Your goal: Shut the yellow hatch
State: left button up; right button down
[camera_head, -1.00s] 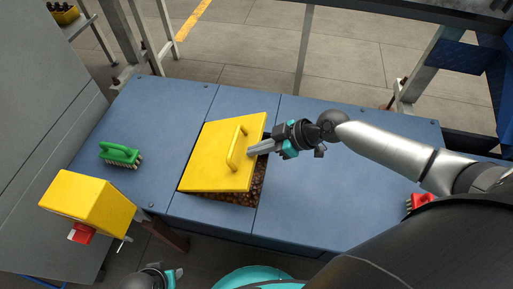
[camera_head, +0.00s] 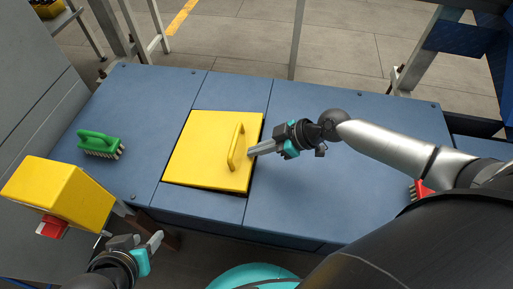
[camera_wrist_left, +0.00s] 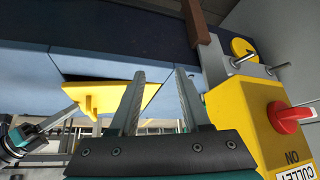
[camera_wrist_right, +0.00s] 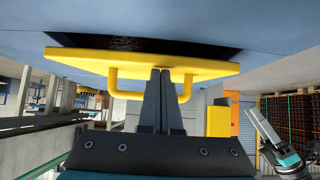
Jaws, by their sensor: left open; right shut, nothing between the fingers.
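The yellow hatch (camera_head: 205,150) lies over its opening in the blue table, and the bottles beneath are hidden. Dark gaps show along its edges in the head view. In the right wrist view, a dark gap separates the hatch (camera_wrist_right: 85,60) from the blue surface, so it looks slightly raised. Its handle (camera_head: 236,147) stands on the right part. My right gripper (camera_head: 250,154) is shut and empty, its tips at the hatch beside the handle; contact is unclear. My left gripper (camera_head: 158,241) is open and empty, off the table's front edge. The hatch also shows in the left wrist view (camera_wrist_left: 115,98).
A green brush (camera_head: 98,142) lies on the table left of the hatch. A yellow box with a red switch (camera_head: 60,192) stands at the front left, near my left gripper. A red object (camera_head: 418,189) is at the right. The table right of the hatch is mostly clear.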

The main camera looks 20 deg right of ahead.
jog(key=shift+s+d+f+b, duration=0.1)
jog(key=shift+f+b, duration=0.45)
jog(key=shift+f, duration=0.2)
pick_arm(q)
jog(key=shift+w+d+r+t+h+b, duration=0.1)
jog(key=shift+w+d+t+h, duration=0.3)
jog(key=shift+d+t, duration=0.3)
jog(key=shift+w+d+f+t+h+b, duration=0.15)
jog(key=shift+w+d+t+h, duration=0.1)
jog(key=shift+w+d+t, duration=0.5)
jog(key=shift+w+d+r+t+h+b, duration=0.15)
jog(key=shift+w+d+t+h, duration=0.15)
jog(key=shift+d, duration=0.65)
pick_arm(e)
jog(key=shift+f, duration=0.4)
pick_arm(q)
jog(key=shift+s+a, duration=0.1)
pick_arm(e)
jog(key=shift+r, duration=0.1)
